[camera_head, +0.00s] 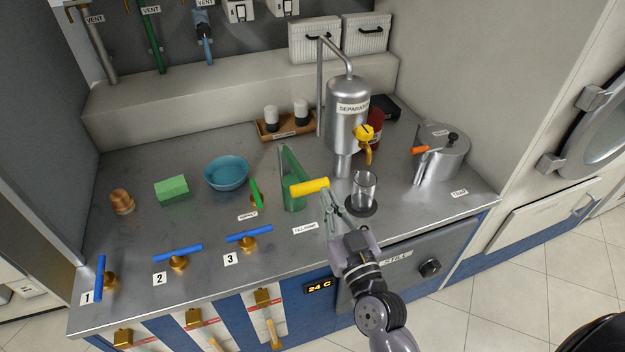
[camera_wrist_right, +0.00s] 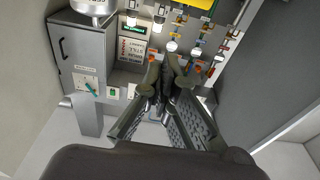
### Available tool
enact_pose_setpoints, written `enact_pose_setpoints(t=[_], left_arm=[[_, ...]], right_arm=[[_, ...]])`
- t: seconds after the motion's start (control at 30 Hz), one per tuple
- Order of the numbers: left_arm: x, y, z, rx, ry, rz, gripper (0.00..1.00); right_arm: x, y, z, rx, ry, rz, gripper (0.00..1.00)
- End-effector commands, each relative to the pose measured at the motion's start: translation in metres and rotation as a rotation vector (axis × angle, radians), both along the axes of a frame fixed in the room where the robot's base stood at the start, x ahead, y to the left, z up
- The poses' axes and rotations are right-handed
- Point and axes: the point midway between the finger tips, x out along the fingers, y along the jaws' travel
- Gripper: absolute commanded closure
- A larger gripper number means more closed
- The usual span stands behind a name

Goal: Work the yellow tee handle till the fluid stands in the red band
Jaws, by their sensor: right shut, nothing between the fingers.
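The yellow tee handle (camera_head: 310,187) lies crosswise by a green upright body (camera_head: 292,190) on the steel counter. My right gripper (camera_head: 328,200) is just below and right of the handle's right end in the head view, shut and empty. I cannot tell whether it touches the handle. Its fingers (camera_wrist_right: 166,85) also show in the wrist view, pointing at a panel of small fittings. A clear glass (camera_head: 363,188) stands on a dark round base under the separator (camera_head: 347,112). I cannot make out a fluid level or a red band. My left gripper is out of view.
The separator has a yellow tap (camera_head: 367,133). A steel lidded pot (camera_head: 441,150) stands right. Left are a blue bowl (camera_head: 226,173), green block (camera_head: 172,189) and several blue-handled valves (camera_head: 178,253) by the front edge. A small green lever (camera_head: 256,193) is left of the green body.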

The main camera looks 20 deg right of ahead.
Motion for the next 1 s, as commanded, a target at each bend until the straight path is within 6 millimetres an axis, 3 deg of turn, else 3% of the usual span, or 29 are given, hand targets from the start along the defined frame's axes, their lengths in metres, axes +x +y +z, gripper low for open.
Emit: enact_pose_setpoints(t=[0.37,0.57,0.87,1.0], left_arm=[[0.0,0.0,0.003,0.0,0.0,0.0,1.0],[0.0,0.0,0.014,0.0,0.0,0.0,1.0],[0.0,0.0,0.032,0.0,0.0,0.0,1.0],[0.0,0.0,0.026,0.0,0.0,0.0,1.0]], right_arm=[[0.006,0.0,0.002,0.0,0.0,0.0,1.0],[0.038,0.002,0.008,0.001,-0.001,0.002,1.0],[0.101,0.004,0.017,0.0,0.0,0.002,1.0],[0.095,0.003,-0.011,-0.005,0.007,0.002,1.0]])
